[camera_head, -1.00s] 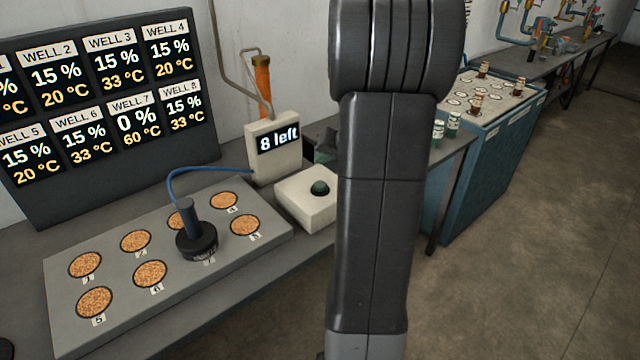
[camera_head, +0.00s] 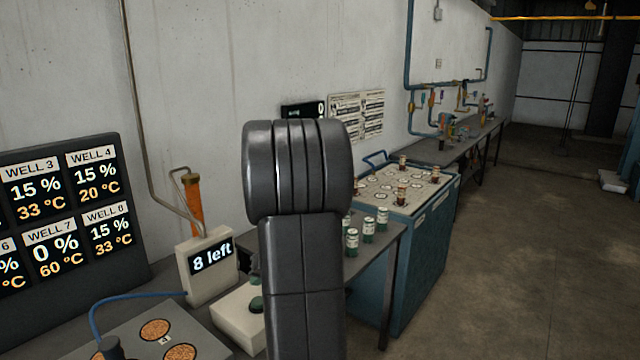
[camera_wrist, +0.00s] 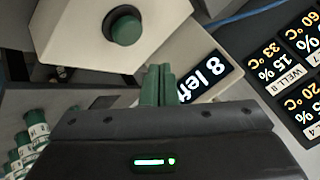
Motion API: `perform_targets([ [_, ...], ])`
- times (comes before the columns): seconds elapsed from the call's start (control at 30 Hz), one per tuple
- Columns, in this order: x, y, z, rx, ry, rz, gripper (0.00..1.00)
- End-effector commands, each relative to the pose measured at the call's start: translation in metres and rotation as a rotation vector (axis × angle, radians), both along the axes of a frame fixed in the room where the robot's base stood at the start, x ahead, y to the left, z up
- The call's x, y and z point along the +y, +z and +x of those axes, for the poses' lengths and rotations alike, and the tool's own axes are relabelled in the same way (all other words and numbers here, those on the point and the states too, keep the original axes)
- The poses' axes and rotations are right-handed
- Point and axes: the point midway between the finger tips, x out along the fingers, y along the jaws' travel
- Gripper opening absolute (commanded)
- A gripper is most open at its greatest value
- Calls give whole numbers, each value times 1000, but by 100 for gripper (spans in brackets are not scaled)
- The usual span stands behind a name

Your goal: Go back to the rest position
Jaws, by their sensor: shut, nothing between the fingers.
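My gripper (camera_wrist: 158,84) shows in the wrist view, its two green fingers together with nothing between them. Beyond the fingers are the white box with a green button (camera_wrist: 126,30) and the "8 left" counter (camera_wrist: 208,78). In the head view my arm stands upright in the middle and hides part of the bench; the gripper itself does not show there. The counter (camera_head: 210,262) stands left of the arm, with the button box (camera_head: 236,312) below it, partly behind the arm.
A well readout board (camera_head: 62,215) is at left, above the well plate (camera_head: 133,335). Several green-and-white vials (camera_head: 368,230) stand on the bench right of my arm. A blue cabinet (camera_head: 425,250) with brown vials is beyond. Open floor (camera_head: 520,260) lies at right.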

Motion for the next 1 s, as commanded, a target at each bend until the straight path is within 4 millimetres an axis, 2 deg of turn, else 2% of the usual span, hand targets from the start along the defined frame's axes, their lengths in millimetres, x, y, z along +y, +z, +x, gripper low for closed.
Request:
perform_targets([
  [0.2,0,36,0,-1,-1,0,0],
  [0.4,0,55,0,-1,-1,0,0],
  [0.8,0,54,0,1,-1,0,0],
  [1.0,0,36,0,2,0,-1,0],
])
